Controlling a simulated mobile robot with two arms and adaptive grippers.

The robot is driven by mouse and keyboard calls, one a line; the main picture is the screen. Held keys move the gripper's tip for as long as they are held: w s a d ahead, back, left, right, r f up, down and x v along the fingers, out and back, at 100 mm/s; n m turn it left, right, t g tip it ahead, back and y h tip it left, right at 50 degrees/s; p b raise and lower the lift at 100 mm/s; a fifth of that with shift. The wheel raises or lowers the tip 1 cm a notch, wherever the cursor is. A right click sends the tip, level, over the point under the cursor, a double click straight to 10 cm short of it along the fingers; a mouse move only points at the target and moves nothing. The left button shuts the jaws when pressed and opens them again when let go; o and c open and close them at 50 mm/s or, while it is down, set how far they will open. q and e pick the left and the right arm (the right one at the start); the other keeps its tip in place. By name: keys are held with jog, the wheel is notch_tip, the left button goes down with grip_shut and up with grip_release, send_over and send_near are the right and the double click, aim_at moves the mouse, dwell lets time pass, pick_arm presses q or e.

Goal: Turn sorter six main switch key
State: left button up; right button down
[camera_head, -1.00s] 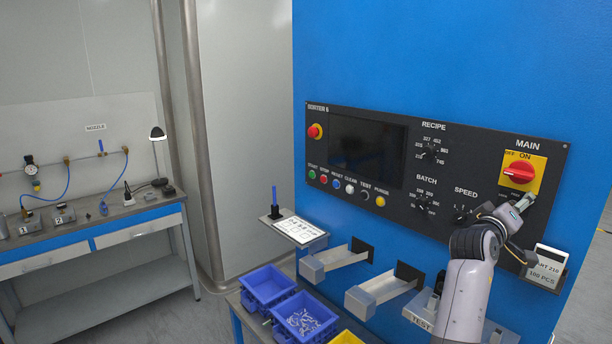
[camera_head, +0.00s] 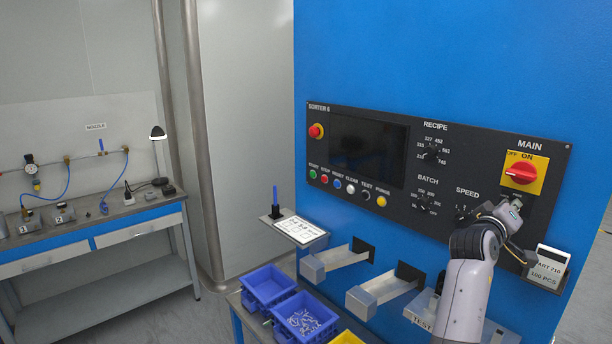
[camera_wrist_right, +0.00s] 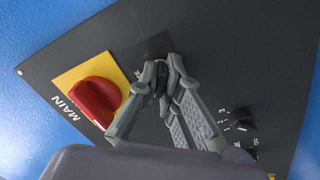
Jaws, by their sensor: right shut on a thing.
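The sorter six panel (camera_head: 330,200) is black on a blue cabinet. Its MAIN switch is a red rotary handle (camera_head: 522,172) on a yellow plate, at the panel's right end. My right gripper (camera_head: 517,203) is just below that plate, against the panel. In the right wrist view the red handle (camera_wrist_right: 97,100) is left of my right gripper (camera_wrist_right: 163,84). Its fingertips are shut on a small dark piece (camera_wrist_right: 162,76), seemingly the key; the fingers hide most of it. Whether it has turned cannot be made out. My left gripper is out of view.
The SPEED knob (camera_wrist_right: 241,118) is close to the right fingers. A card holder (camera_head: 548,268) sticks out below the gripper. Metal chutes (camera_head: 375,294), blue bins (camera_head: 268,287) and a small shelf (camera_head: 297,231) project lower left. A workbench (camera_head: 95,230) stands far left.

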jog(key=shift+d+n+p, duration=0.1)
jog(key=shift+n+p, duration=2.6)
jog(key=shift+p, duration=0.65)
jog(key=n, duration=0.2)
jog(key=shift+n, duration=0.3)
jog(key=c, duration=1.5)
grip_release()
jog(key=shift+s, duration=0.1)
jog(key=o, duration=0.7)
jog(key=shift+f, duration=0.1)
